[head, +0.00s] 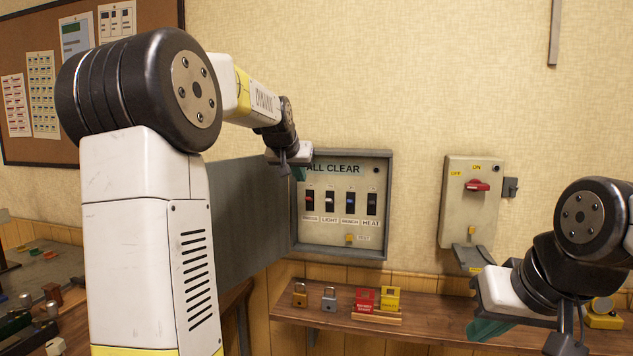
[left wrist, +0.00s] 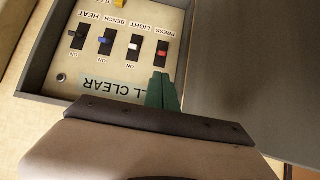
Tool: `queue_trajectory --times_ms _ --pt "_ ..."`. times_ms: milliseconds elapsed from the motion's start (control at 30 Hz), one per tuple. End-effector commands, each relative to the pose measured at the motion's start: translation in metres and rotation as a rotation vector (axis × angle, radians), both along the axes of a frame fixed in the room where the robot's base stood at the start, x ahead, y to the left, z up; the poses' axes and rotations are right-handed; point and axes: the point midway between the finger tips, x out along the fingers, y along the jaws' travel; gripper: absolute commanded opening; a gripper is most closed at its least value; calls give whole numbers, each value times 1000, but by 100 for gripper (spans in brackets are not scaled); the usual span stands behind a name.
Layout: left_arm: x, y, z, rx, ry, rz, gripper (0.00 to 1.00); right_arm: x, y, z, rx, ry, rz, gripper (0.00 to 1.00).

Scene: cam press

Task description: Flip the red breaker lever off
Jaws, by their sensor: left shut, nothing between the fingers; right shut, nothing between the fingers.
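The red breaker lever (head: 310,198) is the leftmost of several in the grey breaker box (head: 340,246), above the label PRESS. In the left wrist view the picture is turned over, and the red lever (left wrist: 162,53) is at the right end of the row. Whether it is up or down is too small to tell. My left gripper (head: 300,173) is at the upper left of the box. Its shut green fingertips (left wrist: 162,90) show just short of the red lever, seemingly apart from it. My right gripper (head: 487,328) is shut and empty, low at the right by the shelf.
The box door (head: 245,215) stands open on the left, close beside my left gripper. White, blue and dark levers sit right of the red one. A separate switch box with a red handle (head: 477,186) hangs to the right. The shelf (head: 415,335) below holds padlocks (head: 329,299) and tags.

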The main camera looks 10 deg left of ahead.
Motion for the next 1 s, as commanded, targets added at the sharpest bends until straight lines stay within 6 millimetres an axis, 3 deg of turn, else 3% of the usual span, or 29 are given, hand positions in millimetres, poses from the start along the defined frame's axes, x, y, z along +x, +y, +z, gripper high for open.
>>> queue_trajectory --times_ms 300,500,1000 --pt "45 -2 -38 -1 4 1 0 0 0 0 0 0 0 0" --pt "63 -2 -53 0 2 0 0 0 0 0 0 0 0 0" --pt "68 -2 -56 -1 -2 0 0 0 0 0 0 0 0 0"
